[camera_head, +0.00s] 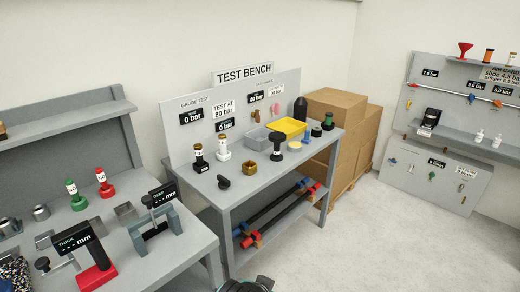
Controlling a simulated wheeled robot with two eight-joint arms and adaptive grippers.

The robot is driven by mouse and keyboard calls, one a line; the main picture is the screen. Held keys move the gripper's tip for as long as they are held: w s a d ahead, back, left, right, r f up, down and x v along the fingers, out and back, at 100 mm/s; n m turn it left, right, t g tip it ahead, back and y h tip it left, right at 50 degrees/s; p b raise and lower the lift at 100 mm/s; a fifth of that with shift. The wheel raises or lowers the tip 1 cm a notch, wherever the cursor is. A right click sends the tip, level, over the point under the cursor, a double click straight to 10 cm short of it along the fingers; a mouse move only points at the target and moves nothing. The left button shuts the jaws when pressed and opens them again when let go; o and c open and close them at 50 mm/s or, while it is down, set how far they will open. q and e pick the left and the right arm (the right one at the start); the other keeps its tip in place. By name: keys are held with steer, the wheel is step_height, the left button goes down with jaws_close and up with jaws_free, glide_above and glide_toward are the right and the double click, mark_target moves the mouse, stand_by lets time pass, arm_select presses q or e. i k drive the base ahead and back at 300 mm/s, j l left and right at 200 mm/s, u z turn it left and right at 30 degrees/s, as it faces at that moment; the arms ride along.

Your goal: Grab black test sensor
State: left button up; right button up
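The test bench (262,182) stands in the middle with a grey back panel. Several dark items on it could be the black test sensor, and I cannot tell which it is. A black spool-shaped piece (277,147) stands upright near the bench's middle. A small black piece (224,182) lies near the front left edge. A tall black cylinder (300,109) stands at the back right. A black and green piece (328,122) stands at the right end. Neither gripper can be made out. A dark rounded shape is cut off at the bottom edge.
A yellow tray (287,126) and a grey tray (256,139) sit at the back of the bench. White-based fittings (199,158) stand at its left. Another table (184,246) with gauges is at left. Cardboard boxes (352,130) stand behind right. The right floor is clear.

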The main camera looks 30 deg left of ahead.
mark_target(198, 150)
steer(key=i+l+z, duration=0.1)
steer(key=i, duration=0.3)
steer(key=i+l+z, duration=0.1)
steer(key=i, duration=0.3)
